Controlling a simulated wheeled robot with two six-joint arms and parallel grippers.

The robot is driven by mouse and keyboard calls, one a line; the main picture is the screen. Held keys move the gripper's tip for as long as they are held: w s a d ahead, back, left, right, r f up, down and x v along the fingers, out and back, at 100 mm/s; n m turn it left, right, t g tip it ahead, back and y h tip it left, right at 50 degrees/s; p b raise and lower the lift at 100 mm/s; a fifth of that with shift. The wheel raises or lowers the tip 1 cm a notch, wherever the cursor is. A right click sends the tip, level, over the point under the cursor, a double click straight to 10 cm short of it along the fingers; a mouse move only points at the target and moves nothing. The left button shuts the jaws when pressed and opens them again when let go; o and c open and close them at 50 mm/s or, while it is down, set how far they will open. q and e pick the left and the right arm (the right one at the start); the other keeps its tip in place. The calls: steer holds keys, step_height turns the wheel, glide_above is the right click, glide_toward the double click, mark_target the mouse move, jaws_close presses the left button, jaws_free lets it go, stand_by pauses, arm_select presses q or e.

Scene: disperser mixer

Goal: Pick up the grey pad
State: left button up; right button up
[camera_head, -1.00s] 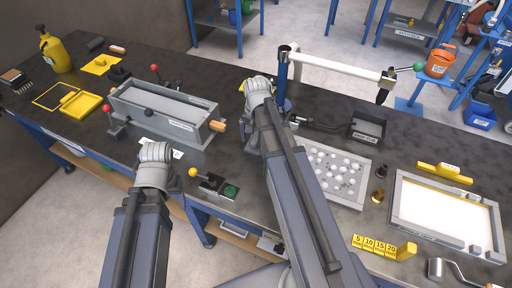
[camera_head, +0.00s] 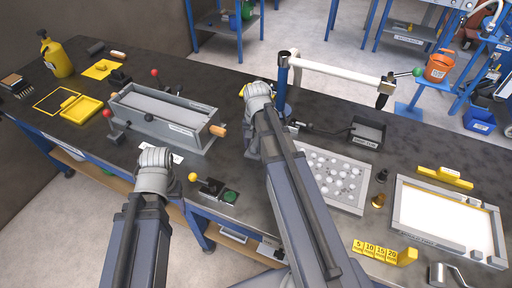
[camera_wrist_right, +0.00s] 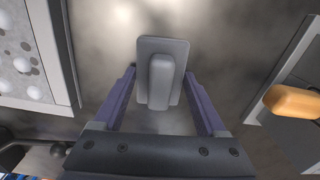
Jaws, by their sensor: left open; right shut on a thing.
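The grey pad (camera_wrist_right: 175,95) is a flat rounded plate with a raised grip bar, seen in the right wrist view. My right gripper (camera_wrist_right: 160,85) has one finger on each side of it and is shut on it. Whether the pad touches the dark tabletop below is not clear. In the head view my right gripper (camera_head: 257,92) shows only its wrist end near the blue post, which hides the pad and fingers. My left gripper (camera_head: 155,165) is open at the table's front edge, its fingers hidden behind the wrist.
A grey trough (camera_head: 165,120) with an orange handle stands left of my right gripper. A tray of white balls (camera_head: 332,178) lies to its right, with a white framed panel (camera_head: 445,215) beyond. The blue post (camera_head: 283,75) with a white arm stands close behind.

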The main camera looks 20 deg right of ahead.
mark_target(256, 142)
step_height(256, 142, up, 10)
steer(key=p, duration=1)
steer(key=o, duration=0.8)
steer(key=c, duration=0.6)
